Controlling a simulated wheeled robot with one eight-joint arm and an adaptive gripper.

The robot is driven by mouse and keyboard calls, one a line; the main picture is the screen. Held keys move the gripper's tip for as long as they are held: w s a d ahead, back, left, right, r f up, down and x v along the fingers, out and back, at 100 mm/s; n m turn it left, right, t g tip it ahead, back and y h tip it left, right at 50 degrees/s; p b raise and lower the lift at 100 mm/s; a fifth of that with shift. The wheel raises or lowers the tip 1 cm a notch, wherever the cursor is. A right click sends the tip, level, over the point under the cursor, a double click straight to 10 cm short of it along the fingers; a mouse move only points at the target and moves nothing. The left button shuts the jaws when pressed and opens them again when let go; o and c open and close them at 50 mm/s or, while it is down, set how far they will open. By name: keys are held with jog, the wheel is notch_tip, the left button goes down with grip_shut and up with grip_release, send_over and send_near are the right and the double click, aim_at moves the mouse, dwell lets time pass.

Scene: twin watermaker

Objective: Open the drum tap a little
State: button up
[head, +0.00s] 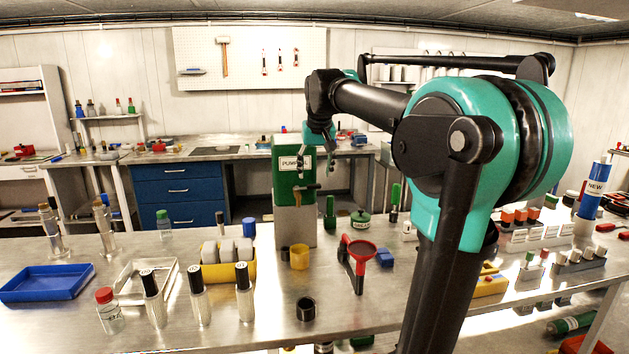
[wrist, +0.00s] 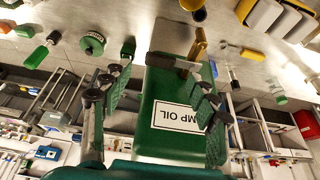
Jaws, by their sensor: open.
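The green pump oil drum (head: 287,160) stands on a grey block on the metal bench. Its brass tap (head: 298,195) sticks out low on the front, with a dark-ended handle lying sideways. In the wrist view, which is upside down, the drum (wrist: 165,88) fills the middle, and the tap (wrist: 199,45) and its handle (wrist: 172,61) show at its top edge. My gripper (head: 319,162) hangs in front of the drum's right side. In the wrist view my gripper (wrist: 164,78) is open and empty, with its fingers apart across the drum's label. I cannot tell whether the right finger touches the handle.
A yellow cup (head: 299,258) stands on the bench below the tap. A green can (head: 360,222) and a green bottle (head: 330,214) stand right of the drum.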

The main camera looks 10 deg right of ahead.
aim_at(314, 185)
jog(key=shift+x, duration=2)
grip_shut()
